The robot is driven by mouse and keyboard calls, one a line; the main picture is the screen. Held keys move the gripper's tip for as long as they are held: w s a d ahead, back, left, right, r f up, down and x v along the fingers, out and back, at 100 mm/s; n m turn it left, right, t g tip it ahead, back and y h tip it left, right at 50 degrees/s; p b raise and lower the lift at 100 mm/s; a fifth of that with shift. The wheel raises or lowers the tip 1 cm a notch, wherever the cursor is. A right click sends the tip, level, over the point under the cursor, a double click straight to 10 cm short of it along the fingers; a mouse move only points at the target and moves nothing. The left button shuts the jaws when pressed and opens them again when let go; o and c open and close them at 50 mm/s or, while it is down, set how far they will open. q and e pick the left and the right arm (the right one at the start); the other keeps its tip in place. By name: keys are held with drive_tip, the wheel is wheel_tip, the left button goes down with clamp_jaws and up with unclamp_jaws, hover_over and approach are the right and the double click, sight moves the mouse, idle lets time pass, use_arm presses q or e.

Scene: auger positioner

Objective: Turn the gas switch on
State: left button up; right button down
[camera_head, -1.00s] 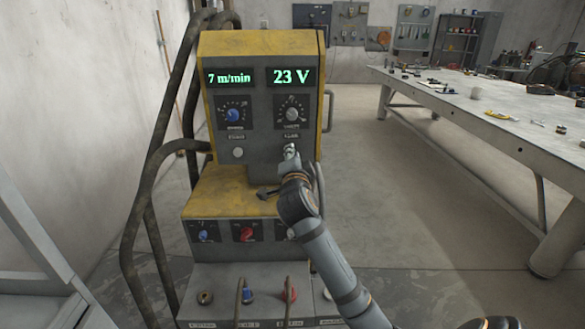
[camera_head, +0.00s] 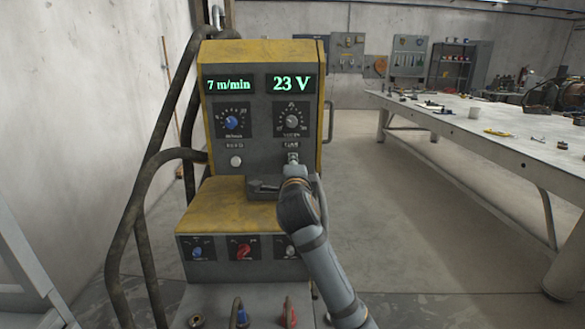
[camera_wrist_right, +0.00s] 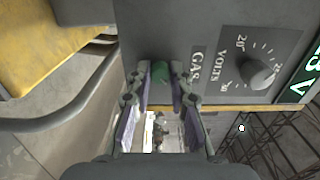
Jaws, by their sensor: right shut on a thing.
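The gas switch is a small knob under the "GAS" label on the front of the grey and yellow machine (camera_head: 262,50). In the right wrist view its greenish end (camera_wrist_right: 160,71) sits between the fingertips. My right gripper (camera_wrist_right: 160,80) is shut on the gas switch, one finger on each side. In the head view my right gripper (camera_head: 292,164) reaches up to the panel, below the volts dial (camera_head: 292,122), and the wrist covers part of it. Whether the switch is turned cannot be told. My left gripper is not in view.
A white round button (camera_head: 236,161) and a blue-capped dial (camera_head: 232,123) are left of the switch. A yellow ledge (camera_head: 225,205) juts out below. A long workbench (camera_head: 470,126) stands at the right, with clear floor between.

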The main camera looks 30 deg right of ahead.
drive_tip(key=c, duration=1.2)
unclamp_jaws()
drive_tip(key=v, duration=0.7)
drive_tip(key=shift+s+a, duration=0.15)
drive_tip(key=shift+s, duration=0.1)
